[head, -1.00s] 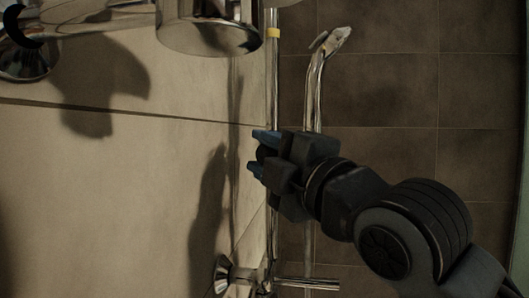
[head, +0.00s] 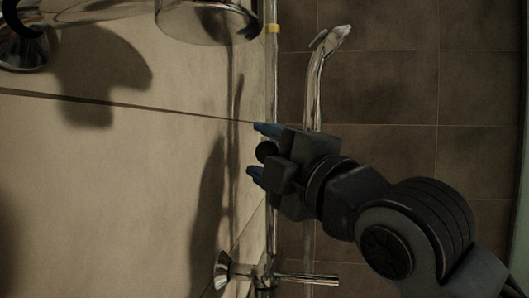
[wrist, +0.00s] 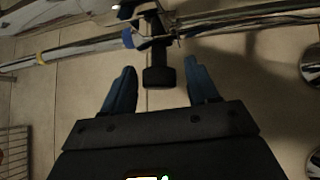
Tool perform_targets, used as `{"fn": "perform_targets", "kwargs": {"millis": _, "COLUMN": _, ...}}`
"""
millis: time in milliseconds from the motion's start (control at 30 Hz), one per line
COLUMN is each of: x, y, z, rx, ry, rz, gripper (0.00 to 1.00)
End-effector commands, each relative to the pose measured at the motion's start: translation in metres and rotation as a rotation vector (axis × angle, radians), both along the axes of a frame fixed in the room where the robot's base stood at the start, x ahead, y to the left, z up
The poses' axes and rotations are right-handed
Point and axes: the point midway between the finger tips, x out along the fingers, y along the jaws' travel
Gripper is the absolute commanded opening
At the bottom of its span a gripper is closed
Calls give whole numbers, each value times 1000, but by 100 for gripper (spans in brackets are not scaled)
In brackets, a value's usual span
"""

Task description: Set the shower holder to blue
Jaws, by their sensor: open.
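The black shower holder (wrist: 155,42) sits on a chrome rail (wrist: 80,50) in the wrist view, its knob pointing toward me. A blue mark (wrist: 128,38) shows right beside the holder, and a yellow band (wrist: 40,58) lies farther left. In the head view the rail runs upright, with the yellow band (head: 272,29) near the top. My gripper (head: 255,150) is open at the rail. Its blue fingers stand on either side of the holder's knob (wrist: 158,77), with visible gaps in the wrist view. In the head view, my gripper mostly hides the holder.
A curved chrome shower piece (head: 316,75) stands just right of the rail. A large chrome fitting (head: 208,22) is at upper left, and a chrome tap-like fitting (head: 305,279) is at the bottom. A wire rack (wrist: 15,150) shows at lower left in the wrist view.

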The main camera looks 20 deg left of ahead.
Motion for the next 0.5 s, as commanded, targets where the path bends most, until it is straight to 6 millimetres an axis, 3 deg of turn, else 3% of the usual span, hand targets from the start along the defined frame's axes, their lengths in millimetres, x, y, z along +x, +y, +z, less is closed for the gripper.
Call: {"fn": "perform_targets", "kwargs": {"millis": 500, "x": -36, "y": -58, "z": -16, "rx": 0, "ry": 0, "rz": -2, "gripper": 59}}
